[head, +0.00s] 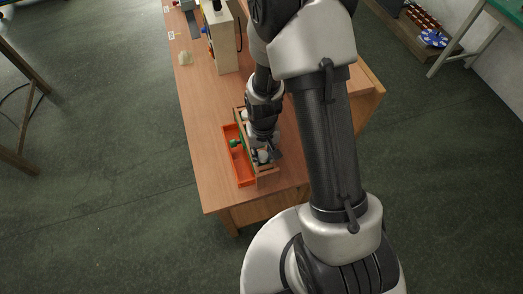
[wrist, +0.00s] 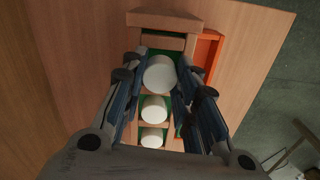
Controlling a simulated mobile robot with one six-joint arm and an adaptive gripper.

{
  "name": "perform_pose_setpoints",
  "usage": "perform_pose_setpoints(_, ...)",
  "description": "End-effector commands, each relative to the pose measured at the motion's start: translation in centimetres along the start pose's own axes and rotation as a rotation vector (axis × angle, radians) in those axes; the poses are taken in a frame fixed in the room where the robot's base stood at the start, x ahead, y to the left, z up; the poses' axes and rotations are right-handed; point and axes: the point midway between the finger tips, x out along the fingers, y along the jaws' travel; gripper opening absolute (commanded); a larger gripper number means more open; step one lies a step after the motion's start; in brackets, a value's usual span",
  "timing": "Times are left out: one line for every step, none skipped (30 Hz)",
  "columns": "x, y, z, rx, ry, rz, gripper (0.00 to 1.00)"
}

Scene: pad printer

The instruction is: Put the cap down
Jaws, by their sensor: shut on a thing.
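A white round cap (wrist: 158,74) is between the fingers of my gripper (wrist: 157,80), which is shut on it. It looks larger than two other white caps (wrist: 154,108) (wrist: 152,138) in line below it. Those two sit in a wooden rack (wrist: 166,20) with green-lined compartments. The held cap is over the rack's upper part; whether it touches the rack I cannot tell. In the head view my gripper (head: 266,153) is low over the rack's near part, and the arm hides much of it.
A beige machine (head: 222,42) stands farther back on the wooden table (head: 205,120).

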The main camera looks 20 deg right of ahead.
Motion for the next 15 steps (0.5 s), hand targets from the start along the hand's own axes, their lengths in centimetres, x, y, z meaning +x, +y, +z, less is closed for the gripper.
perform_pose_setpoints(0.49,-0.02,0.05,0.0,0.001,0.0,0.16)
perform_pose_setpoints(0.44,-0.02,0.05,0.0,0.002,0.0,0.16)
perform_pose_setpoints(0.32,-0.02,0.04,0.0,0.002,0.0,0.16)
perform_pose_setpoints(0.25,-0.02,0.03,0.0,0.002,0.0,0.16)
perform_pose_setpoints(0.22,-0.02,0.03,0.0,0.002,0.0,0.16)
perform_pose_setpoints(0.2,-0.02,0.02,0.0,0.002,0.0,0.16)
perform_pose_setpoints(0.2,-0.02,0.03,0.0,0.002,0.0,0.16)
perform_pose_setpoints(0.23,-0.02,0.03,0.0,0.002,0.0,0.16)
perform_pose_setpoints(0.36,-0.01,0.03,0.0,0.002,0.0,0.16)
perform_pose_setpoints(0.48,-0.01,0.03,0.0,0.002,0.0,0.16)
perform_pose_setpoints(0.6,-0.01,0.03,0.0,0.002,0.0,0.16)
perform_pose_setpoints(0.74,-0.01,0.02,0.0,0.002,0.0,0.16)
perform_pose_setpoints(0.84,-0.01,0.02,0.0,0.002,0.0,0.16)
perform_pose_setpoints(0.93,-0.01,0.02,0.0,0.002,0.0,0.16)
perform_pose_setpoints(1.06,-0.01,0.02,0.0,0.002,0.0,0.16)
